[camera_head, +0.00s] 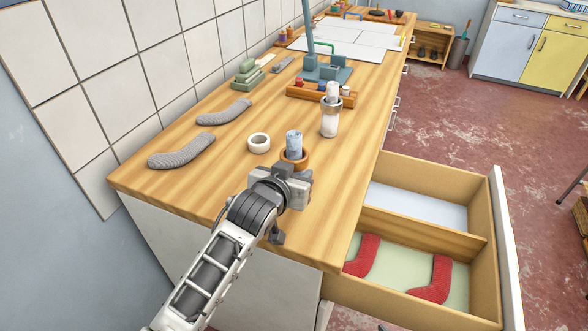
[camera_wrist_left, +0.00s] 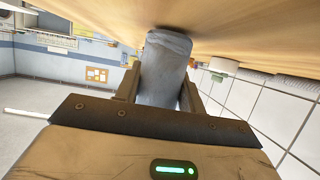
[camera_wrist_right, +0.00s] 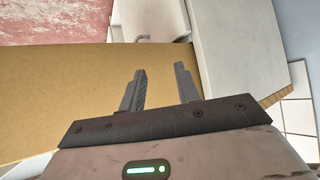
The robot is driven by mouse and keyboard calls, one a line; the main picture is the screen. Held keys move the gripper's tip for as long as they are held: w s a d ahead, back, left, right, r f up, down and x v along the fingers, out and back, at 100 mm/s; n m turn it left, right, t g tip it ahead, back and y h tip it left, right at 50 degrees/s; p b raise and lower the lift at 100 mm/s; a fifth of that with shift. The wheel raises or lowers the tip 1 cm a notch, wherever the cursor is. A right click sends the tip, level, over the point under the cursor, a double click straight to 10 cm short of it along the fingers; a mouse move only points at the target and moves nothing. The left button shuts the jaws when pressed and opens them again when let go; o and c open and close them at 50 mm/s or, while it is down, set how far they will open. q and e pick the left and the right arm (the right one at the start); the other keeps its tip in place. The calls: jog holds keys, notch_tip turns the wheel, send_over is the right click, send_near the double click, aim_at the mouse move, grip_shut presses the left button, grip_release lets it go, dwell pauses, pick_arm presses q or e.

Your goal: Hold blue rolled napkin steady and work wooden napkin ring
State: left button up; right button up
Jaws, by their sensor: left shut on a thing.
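The blue rolled napkin (camera_head: 294,141) stands upright near the front of the wooden counter. The wooden napkin ring (camera_head: 297,161) shows low on it and seems to be around it; my gripper hides part of it. My left gripper (camera_head: 291,172) is at the napkin's lower part, shut on it. In the left wrist view the napkin (camera_wrist_left: 165,62) sits between the two fingers, and I cannot make out the ring there. My right gripper (camera_wrist_right: 161,72) is open and empty in the right wrist view; it is outside the head view.
A white ring (camera_head: 259,143) lies just left of the napkin. A white napkin in a holder (camera_head: 331,117) stands behind to the right. Grey curved pieces (camera_head: 182,152) lie on the left. An open drawer (camera_head: 482,270) with red pieces (camera_head: 435,279) juts out at right.

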pick_arm(q)
jog(key=shift+f, duration=0.2)
dwell(0.4)
jog(key=o, duration=0.8)
jog(key=shift+c, duration=0.2)
jog(key=shift+r, duration=0.3)
jog(key=c, duration=0.5)
dwell(0.3)
